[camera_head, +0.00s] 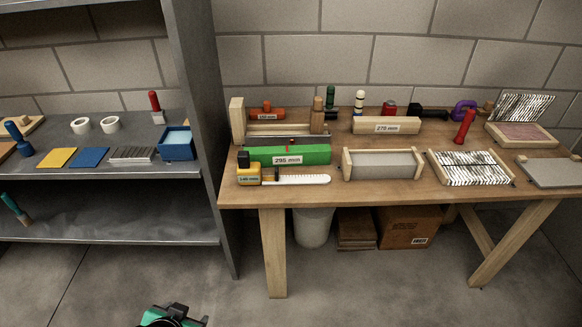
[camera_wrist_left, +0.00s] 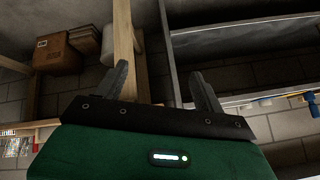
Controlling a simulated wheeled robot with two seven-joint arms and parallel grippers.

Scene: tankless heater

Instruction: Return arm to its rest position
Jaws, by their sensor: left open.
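My left gripper (camera_head: 173,317) shows only in part at the bottom edge of the head view, as a green and black shape low over the floor. It is in front of the shelf and the table, apart from both. In the left wrist view its two dark fingers (camera_wrist_left: 160,70) are spread wide with nothing between them, so it is open and empty. The rest of my left arm is out of the frame. My right gripper is in neither view.
A wooden table (camera_head: 420,190) with several blocks and tools stands to the right. A grey metal shelf (camera_head: 110,237) stands to the left. Under the table are a white bucket (camera_head: 313,228) and a cardboard box (camera_head: 408,228). The floor (camera_head: 340,290) in front is clear.

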